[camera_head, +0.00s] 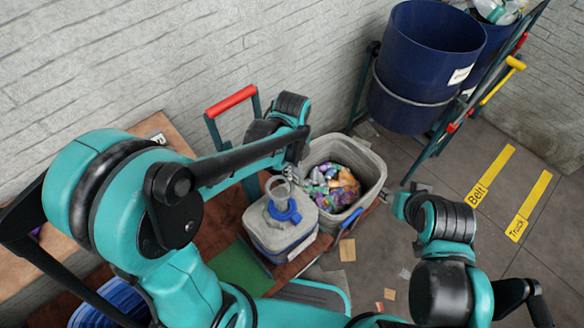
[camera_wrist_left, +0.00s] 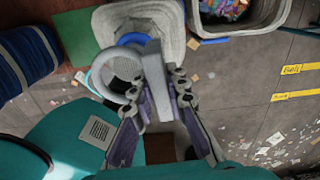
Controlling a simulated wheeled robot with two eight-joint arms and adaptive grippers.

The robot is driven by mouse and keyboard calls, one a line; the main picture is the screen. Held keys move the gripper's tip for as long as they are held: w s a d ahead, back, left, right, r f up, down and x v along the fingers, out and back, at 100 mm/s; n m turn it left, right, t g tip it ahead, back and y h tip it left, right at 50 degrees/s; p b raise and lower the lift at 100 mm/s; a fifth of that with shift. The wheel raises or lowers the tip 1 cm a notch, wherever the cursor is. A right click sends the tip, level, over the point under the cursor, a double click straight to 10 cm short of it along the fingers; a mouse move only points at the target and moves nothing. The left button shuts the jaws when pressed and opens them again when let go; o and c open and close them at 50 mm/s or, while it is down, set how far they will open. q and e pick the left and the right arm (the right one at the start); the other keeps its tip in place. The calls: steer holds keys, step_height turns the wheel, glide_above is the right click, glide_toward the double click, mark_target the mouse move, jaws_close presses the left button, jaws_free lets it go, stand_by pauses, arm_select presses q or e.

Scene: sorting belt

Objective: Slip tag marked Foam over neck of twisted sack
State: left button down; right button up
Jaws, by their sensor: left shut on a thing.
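The twisted sack (camera_head: 268,237), pale grey-white with blue, stands below my left gripper (camera_head: 294,158) in the head view. A blue band (camera_head: 288,212) lies around its top. In the left wrist view the sack (camera_wrist_left: 176,28) is at the top, with part of the blue band (camera_wrist_left: 132,39). There my left gripper (camera_wrist_left: 160,88) is shut on a grey tag (camera_wrist_left: 157,84) with a round ring. The ring is over the sack's top in the picture; I cannot tell whether it is around the neck. The tag's lettering does not show. My right gripper (camera_head: 402,204) is small and partly hidden.
A grey bin (camera_head: 374,180) of colourful scraps stands right beside the sack. A trolley with a red handle (camera_head: 231,101) is behind. Dark blue barrels (camera_head: 425,60) stand at the back right. Floor labels read Belt (camera_head: 479,193) and Truck (camera_head: 516,228). The floor at right is mostly clear.

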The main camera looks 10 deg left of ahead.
mark_target(292, 165)
arm_select(q)
steer(key=shift+f+b, duration=3.5)
steer(key=shift+f, duration=1)
steer(key=c, duration=1.4)
jaws_free()
step_height(292, 165, up, 12)
